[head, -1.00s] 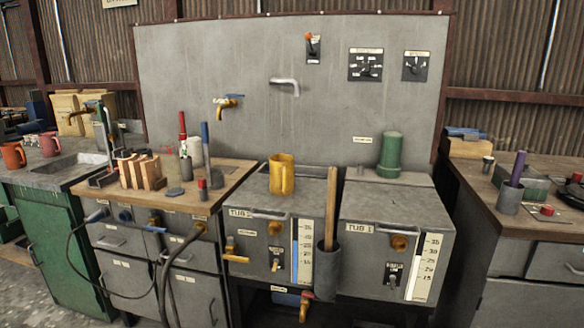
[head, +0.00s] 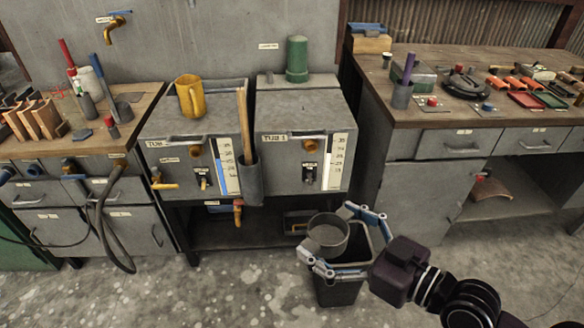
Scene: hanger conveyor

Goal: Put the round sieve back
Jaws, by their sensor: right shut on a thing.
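My right gripper (head: 343,243) comes in from the lower right. Its blue-tipped fingers are closed around the sides of the round sieve (head: 327,236), a grey, short cylinder with a mesh-like face. The sieve is held in the air and in the picture overlaps the top of a dark bin (head: 338,293) on the floor. I cannot tell the exact gap between sieve and bin. My left gripper is out of view.
A wooden-topped bench (head: 440,105) with tools stands right, another bench (head: 70,125) left. The concrete floor (head: 200,300) in front is open.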

